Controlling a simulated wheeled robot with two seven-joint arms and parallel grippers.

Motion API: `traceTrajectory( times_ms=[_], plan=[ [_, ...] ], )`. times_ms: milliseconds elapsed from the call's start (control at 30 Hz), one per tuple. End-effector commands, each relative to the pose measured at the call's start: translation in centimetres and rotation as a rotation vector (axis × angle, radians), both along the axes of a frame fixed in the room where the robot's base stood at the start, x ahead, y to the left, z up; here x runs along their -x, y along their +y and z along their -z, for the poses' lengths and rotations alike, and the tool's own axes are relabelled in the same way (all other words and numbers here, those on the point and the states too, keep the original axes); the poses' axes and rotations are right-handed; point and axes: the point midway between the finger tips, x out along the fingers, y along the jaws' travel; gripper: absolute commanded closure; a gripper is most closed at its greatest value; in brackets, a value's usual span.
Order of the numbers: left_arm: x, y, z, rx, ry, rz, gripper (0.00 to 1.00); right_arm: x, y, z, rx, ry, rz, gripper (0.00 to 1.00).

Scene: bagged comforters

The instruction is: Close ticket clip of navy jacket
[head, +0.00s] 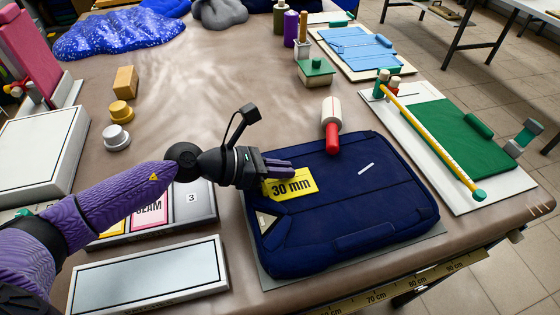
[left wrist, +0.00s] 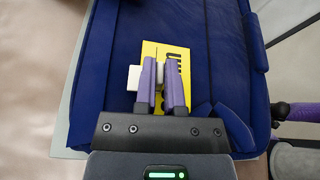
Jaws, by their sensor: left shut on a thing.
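The navy jacket (head: 350,205), a flat folded bundle, lies on a thin light board at the table's front; it also fills much of the left wrist view (left wrist: 110,50). My left gripper (head: 285,170) is over its left back part. In the left wrist view its purple fingers (left wrist: 162,80) are closed on a small white piece, seemingly the ticket clip (left wrist: 133,78), which sticks out to their left. A yellow card (head: 291,186) marked "30 mm" lies under the fingers on the jacket. The fingers hide part of the clip, so whether it is closed is unclear. My right gripper is not in view.
A white board with a green pad (head: 465,140) and a yellow bar is at the right. A grey-framed panel (head: 150,277) lies at front left. The table's middle is clear.

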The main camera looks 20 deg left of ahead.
Motion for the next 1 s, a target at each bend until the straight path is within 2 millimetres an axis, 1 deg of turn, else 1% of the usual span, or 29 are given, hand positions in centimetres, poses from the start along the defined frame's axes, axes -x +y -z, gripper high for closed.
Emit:
traceTrajectory(
  times_ms=[300,800,833,867,900,967,1000],
  plan=[
    [0.24,-0.16,0.26,-0.062,-0.087,0.0,1.0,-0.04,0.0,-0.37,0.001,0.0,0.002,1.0],
    [0.3,-0.19,0.39,-0.073,-0.101,0.001,1.0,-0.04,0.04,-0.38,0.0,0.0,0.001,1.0],
    [0.3,-0.19,0.39,-0.073,-0.101,0.001,0.82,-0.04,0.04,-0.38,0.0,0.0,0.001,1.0],
    [0.3,-0.19,0.39,-0.073,-0.101,0.001,0.76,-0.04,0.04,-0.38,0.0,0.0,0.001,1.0],
    [0.3,-0.19,0.38,-0.072,-0.1,0.0,0.67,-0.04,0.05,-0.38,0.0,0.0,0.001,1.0],
    [0.28,-0.19,0.37,-0.071,-0.101,0.0,0.55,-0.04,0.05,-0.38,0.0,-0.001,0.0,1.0],
    [0.28,-0.19,0.37,-0.071,-0.101,0.0,0.53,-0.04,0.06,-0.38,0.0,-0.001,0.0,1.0]
  ],
)
